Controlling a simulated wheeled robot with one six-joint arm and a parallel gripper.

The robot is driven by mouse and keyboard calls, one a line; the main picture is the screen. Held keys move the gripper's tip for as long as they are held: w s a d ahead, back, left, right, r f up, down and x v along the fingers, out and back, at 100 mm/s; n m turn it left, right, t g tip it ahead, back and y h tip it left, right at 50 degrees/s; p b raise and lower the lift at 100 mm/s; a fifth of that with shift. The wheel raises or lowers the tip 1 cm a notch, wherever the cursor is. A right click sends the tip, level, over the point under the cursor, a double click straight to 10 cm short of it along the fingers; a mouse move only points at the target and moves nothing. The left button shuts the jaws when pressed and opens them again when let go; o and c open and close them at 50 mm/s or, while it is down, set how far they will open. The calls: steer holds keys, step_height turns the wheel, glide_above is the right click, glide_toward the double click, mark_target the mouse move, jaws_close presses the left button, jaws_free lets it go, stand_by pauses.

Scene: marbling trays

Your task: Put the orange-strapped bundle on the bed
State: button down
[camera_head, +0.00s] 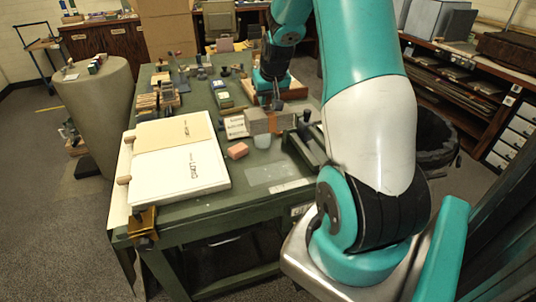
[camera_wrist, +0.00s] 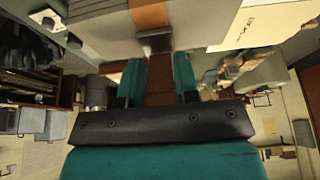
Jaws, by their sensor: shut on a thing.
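The orange-strapped bundle is a grey block (camera_head: 262,122) in the head view, near the middle of the green table. In the wrist view its pale layered side (camera_wrist: 100,20) and orange strap (camera_wrist: 149,16) fill the top. My gripper (camera_head: 277,103) is at the block's top in the head view. In the wrist view its teal fingers (camera_wrist: 159,78) are closed in at the strap, with a brown strip between them. Whether the bundle touches the table is unclear. A large cream board with printed lettering (camera_head: 170,182) lies at the table's left; I cannot tell for sure which surface is the bed.
A pink block (camera_head: 237,150) and a pale cup (camera_head: 263,141) stand close in front of the bundle. A dark-walled frame (camera_head: 303,150) is to its right. Small stacks and tools crowd the table's back. A bare green strip (camera_head: 245,185) lies right of the cream board.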

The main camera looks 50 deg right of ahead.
step_height(320, 180, down, 17)
steer(key=p, duration=0.2)
steer(key=shift+f, duration=0.1)
steer(key=shift+f, duration=0.1)
steer(key=c, duration=0.9)
jaws_free()
steer(key=shift+o, duration=0.2)
